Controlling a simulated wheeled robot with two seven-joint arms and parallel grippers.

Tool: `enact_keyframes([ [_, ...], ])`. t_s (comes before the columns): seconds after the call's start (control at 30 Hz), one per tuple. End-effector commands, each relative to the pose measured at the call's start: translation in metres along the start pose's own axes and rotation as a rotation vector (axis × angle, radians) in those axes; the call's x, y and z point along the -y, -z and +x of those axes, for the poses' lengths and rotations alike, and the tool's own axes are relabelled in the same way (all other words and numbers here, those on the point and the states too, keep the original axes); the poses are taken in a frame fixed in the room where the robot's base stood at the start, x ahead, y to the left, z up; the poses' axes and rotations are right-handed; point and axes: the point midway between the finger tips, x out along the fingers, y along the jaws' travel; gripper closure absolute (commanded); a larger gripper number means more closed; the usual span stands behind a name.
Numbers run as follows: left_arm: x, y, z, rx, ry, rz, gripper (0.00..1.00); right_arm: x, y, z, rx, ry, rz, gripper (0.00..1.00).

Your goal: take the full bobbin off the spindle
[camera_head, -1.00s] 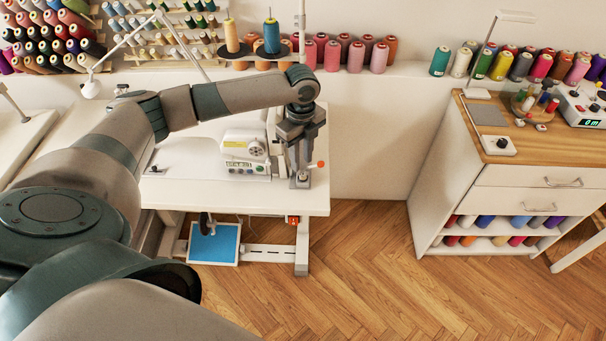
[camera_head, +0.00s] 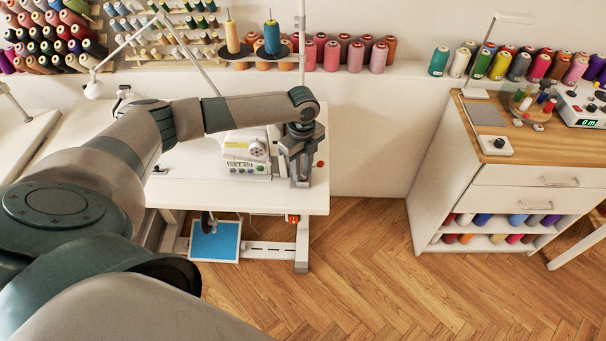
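My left gripper (camera_head: 300,178) points down at the right end of the white sewing table, just right of the sewing machine head (camera_head: 246,152). Its fingers look close to the small bobbin winder there. The winder's spindle and the bobbin are hidden behind the gripper, so I cannot tell whether the fingers hold the bobbin. A small orange-red knob (camera_head: 320,164) shows just right of the gripper. My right gripper is not in view.
The sewing table (camera_head: 250,197) has bare room at its front. A thread stand with orange and blue cones (camera_head: 272,38) rises behind my arm. A wooden-topped cabinet (camera_head: 530,145) with a spool holder stands at the right. Herringbone floor lies between.

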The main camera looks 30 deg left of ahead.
Motion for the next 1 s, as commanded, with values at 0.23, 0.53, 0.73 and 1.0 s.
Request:
enact_keyframes([
  [0.23, 0.0, 0.0, 0.0, 0.0, 0.0, 0.0, 0.73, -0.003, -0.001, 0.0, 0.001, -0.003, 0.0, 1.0],
  [0.53, 0.0, 0.0, -0.001, 0.0, 0.0, 0.0, 1.0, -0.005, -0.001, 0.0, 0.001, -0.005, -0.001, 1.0],
  [0.73, 0.0, 0.0, -0.001, 0.0, 0.0, 0.0, 1.0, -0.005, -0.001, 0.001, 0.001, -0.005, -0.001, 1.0],
  [1.0, 0.001, -0.001, -0.017, 0.0, 0.003, 0.0, 1.0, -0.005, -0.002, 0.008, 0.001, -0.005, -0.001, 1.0],
])
